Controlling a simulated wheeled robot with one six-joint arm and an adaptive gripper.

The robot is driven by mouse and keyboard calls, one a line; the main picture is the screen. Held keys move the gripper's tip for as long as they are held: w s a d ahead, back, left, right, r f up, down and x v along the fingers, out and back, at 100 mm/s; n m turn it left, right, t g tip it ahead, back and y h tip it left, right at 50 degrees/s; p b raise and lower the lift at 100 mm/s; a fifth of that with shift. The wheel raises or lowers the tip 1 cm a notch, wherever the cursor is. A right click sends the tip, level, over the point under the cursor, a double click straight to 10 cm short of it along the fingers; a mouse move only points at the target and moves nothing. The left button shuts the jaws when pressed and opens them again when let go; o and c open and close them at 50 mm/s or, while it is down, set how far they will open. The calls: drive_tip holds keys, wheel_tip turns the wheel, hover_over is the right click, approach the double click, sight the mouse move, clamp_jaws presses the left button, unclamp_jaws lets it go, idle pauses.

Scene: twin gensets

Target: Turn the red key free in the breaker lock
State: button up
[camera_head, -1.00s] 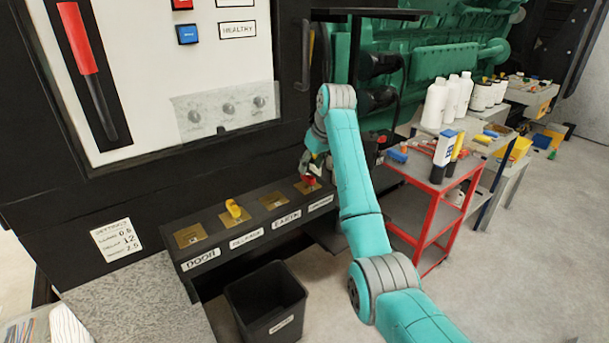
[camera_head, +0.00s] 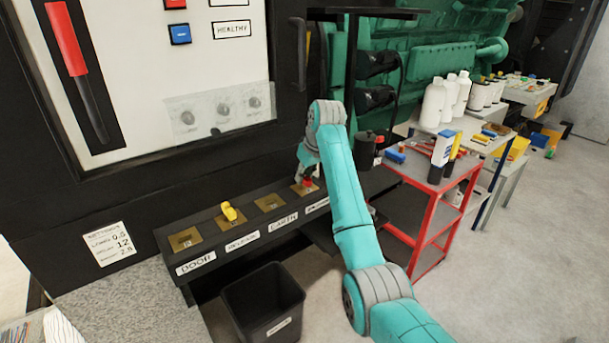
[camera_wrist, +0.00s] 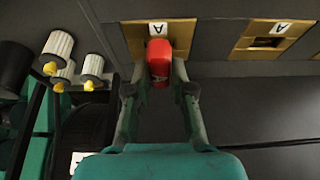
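Whether the fingers press on the key cannot be told. In the head view my gripper (camera_head: 306,172) is over the right end of the black lock shelf (camera_head: 215,223), partly hidden by my arm. The label below that lock is partly covered.
A yellow key (camera_head: 229,212) stands in the release lock. The earth lock (camera_head: 270,203) and door lock (camera_head: 186,239) hold no visible key. A black bin (camera_head: 262,305) stands below the shelf. A red cart (camera_head: 440,185) with bottles is right of my arm.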

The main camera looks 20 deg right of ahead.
clamp_jaws()
drive_tip(key=shift+d+n+y, duration=0.1)
drive_tip(key=shift+n+y, duration=0.3)
drive_tip(key=shift+n, duration=0.7)
drive_tip(key=n, duration=0.2)
drive_tip(key=n+g+y, duration=0.1)
drive_tip(key=n, duration=0.1)
drive_tip(key=shift+n+g, duration=0.3)
drive_tip(key=shift+n+g+y, duration=0.5)
drive_tip(key=shift+n+g, duration=0.1)
drive_tip(key=shift+n, duration=1.1)
